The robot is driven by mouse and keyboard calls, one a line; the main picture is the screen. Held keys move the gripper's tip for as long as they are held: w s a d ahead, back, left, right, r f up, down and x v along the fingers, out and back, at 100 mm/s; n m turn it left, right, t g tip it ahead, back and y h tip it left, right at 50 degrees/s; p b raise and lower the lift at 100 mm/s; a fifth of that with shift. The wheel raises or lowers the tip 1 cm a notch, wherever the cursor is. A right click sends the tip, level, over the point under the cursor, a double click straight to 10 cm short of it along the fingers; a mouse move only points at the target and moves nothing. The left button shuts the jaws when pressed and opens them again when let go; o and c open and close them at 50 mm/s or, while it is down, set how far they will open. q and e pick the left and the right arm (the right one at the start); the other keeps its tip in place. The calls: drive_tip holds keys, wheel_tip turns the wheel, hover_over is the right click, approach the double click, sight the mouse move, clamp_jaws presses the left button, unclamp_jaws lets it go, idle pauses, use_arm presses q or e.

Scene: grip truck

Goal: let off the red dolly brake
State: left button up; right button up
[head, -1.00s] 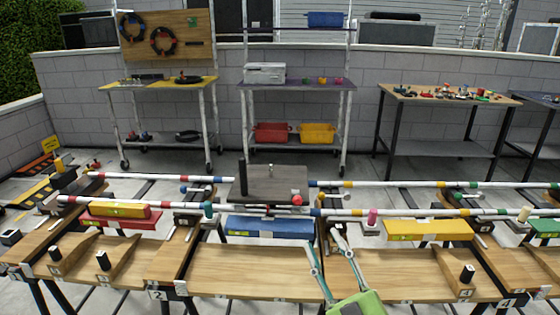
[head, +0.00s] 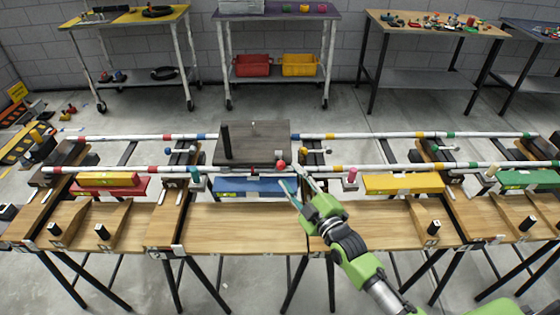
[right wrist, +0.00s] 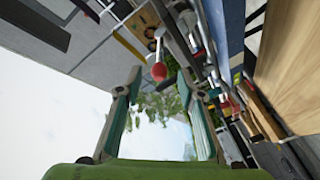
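The dolly (head: 258,140) is a flat dark grey platform on the white rails, with a black upright post (head: 226,142) on its left side. A red ball knob (head: 281,165) sits at its front right edge. In the right wrist view the red ball (right wrist: 158,71) tops a short pale lever (right wrist: 159,44). My right gripper (head: 291,178) is open and empty, just in front of the knob. In the wrist view its fingers (right wrist: 158,84) are spread, with the ball just beyond the tips, between them in the picture. I see no contact. My left gripper is not in view.
White rails with coloured bands (head: 410,168) run across above the wooden benches (head: 250,228). A blue block (head: 257,187) lies below the dolly and a yellow one (head: 403,184) to its right. A pink peg (head: 352,175) stands near the front rail.

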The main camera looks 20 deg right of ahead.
sight(281, 163)
drive_tip(key=w, duration=0.3)
drive_tip(key=w+a, duration=0.1)
drive_tip(key=w, duration=0.3)
drive_tip(key=shift+w+a, duration=0.2)
clamp_jaws()
